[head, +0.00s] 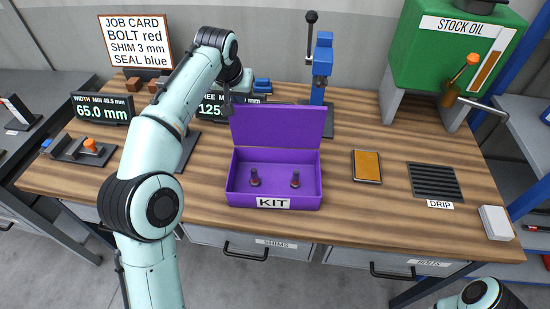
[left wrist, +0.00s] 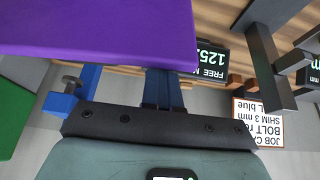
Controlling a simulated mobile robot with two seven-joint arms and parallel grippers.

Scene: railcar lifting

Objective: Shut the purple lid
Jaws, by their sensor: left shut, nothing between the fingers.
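The purple kit box (head: 272,202) stands on the bench with its purple lid (head: 280,122) open, standing up at the back edge and leaning slightly back. Two dark bolts (head: 254,178) stand inside the box. My left gripper (head: 228,106) is shut and empty at the lid's upper left corner. In the left wrist view the lid (left wrist: 100,30) fills the upper left and hides the tips of the gripper's fingers (left wrist: 163,88). I cannot tell whether they touch the lid. My right gripper is out of view.
A blue press with a black lever (head: 321,65) stands behind the lid. A display (head: 212,107) is beside my left gripper. To the right are an orange-brown pad (head: 366,167), a drip grate (head: 434,182) and a green oil tank (head: 450,50). The bench in front of the box is clear.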

